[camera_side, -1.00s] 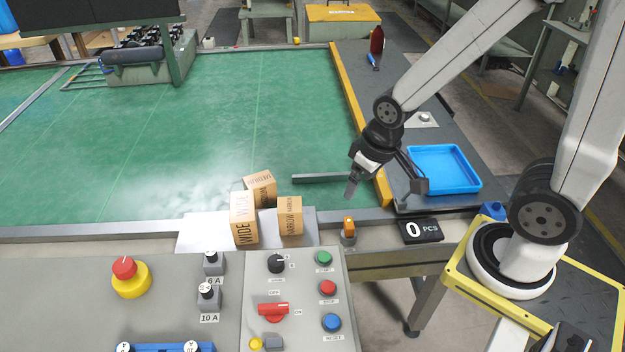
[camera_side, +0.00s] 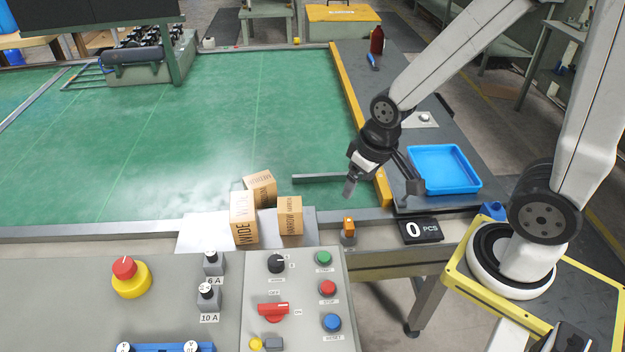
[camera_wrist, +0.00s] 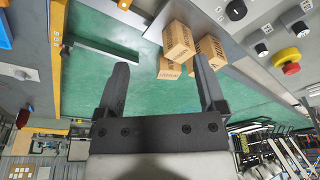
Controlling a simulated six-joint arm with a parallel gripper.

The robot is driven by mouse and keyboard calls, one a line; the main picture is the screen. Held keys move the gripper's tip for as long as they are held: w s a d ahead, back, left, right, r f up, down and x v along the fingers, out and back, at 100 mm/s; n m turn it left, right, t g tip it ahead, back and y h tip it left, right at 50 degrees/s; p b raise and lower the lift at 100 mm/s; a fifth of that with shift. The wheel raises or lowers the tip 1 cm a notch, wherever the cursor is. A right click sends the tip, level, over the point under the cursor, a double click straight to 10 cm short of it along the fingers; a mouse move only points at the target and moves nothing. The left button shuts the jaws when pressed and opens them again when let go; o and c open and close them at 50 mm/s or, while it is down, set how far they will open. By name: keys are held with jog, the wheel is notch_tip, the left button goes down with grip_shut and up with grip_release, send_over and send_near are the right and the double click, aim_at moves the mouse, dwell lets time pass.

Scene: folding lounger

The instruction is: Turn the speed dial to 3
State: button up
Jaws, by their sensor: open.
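The speed dial appears to be the small black knob (camera_side: 276,263) at the top of the grey control panel (camera_side: 255,325) in the side view; its label is too small to read surely. A pale mark shows on it, but the setting cannot be told. My gripper (camera_side: 382,187) is open and empty, above the right edge of the green belt, up and right of the knob and well apart from it.
Several cardboard boxes (camera_side: 243,217) stand between belt and panel. The panel also has a red switch (camera_side: 273,309) and green (camera_side: 323,258), red (camera_side: 328,288) and blue (camera_side: 331,321) buttons. A yellow-based emergency stop (camera_side: 130,278) is at left. A blue tray (camera_side: 443,168) lies right.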

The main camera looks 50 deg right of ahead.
jog(key=w+a+f+m+g+y, duration=0.2)
jog(key=w+a+f+m, duration=0.35)
jog(key=m, duration=0.35)
jog(key=m+y, duration=0.3)
jog(key=m, duration=0.6)
send_near(276, 260)
jog(key=a+f, duration=0.1)
jog(key=shift+w+g, duration=0.3)
jog(key=shift+f, duration=0.15)
jog(key=shift+h, duration=0.3)
jog(key=shift+x, duration=3.75)
jog(key=shift+c, duration=0.3)
grip_shut()
jog(key=shift+n, duration=0.3)
